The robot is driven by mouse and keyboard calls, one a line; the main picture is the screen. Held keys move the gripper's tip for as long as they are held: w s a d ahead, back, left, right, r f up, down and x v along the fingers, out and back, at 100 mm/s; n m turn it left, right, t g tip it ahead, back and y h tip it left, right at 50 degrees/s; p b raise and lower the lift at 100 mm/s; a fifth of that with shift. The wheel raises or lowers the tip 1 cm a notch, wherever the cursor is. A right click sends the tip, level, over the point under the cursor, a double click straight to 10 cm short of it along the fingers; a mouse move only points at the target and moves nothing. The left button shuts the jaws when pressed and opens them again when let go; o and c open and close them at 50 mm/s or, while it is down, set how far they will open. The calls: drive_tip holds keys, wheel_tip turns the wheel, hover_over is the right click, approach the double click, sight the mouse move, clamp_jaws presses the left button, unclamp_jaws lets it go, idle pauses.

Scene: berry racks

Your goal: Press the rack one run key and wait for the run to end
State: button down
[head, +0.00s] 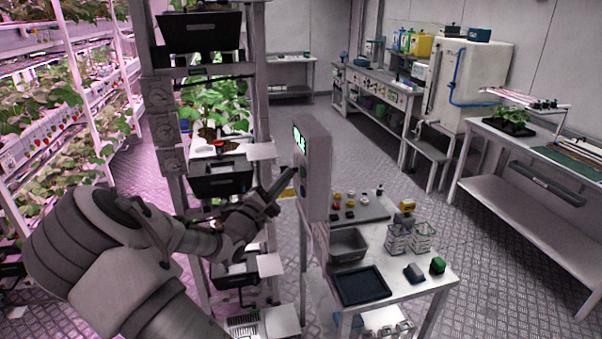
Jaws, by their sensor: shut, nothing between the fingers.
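A grey control box (317,172) stands upright at the table's left end. Its lit green display (299,139) faces left and shows at a steep slant. Dark keys seem to sit lower on that face, but I cannot read which is the rack one run key. My gripper (288,178) is shut and empty, with its tips close to the box's face below the display. I cannot tell whether the tips touch a key. A rack (163,130) with black trays and green plants stands behind my arm, which hides part of its lower levels.
Pink-lit plant shelves (50,130) line the left. Benches stand at the right, and the floor between is clear.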

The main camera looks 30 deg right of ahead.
drive_tip(key=shift+d, duration=0.1)
idle(0.3)
drive_tip(key=shift+s+d, duration=0.1)
drive_tip(key=shift+d, duration=0.25)
drive_tip(key=shift+s+d+b, duration=0.15)
drive_tip(key=shift+d+b, duration=0.15)
drive_tip(key=shift+d, duration=0.15)
idle(0.9)
drive_tip(key=shift+a, duration=0.1)
drive_tip(key=shift+w+a, duration=0.25)
drive_tip(key=shift+a, duration=0.5)
drive_tip(key=shift+a, duration=0.1)
drive_tip(key=a, duration=0.2)
drive_tip(key=w+a, duration=0.1)
drive_tip(key=a, duration=0.1)
drive_tip(key=shift+w+a+p, duration=0.2)
drive_tip(key=shift+a+p, duration=0.1)
drive_tip(key=shift+a, duration=0.05)
idle(0.5)
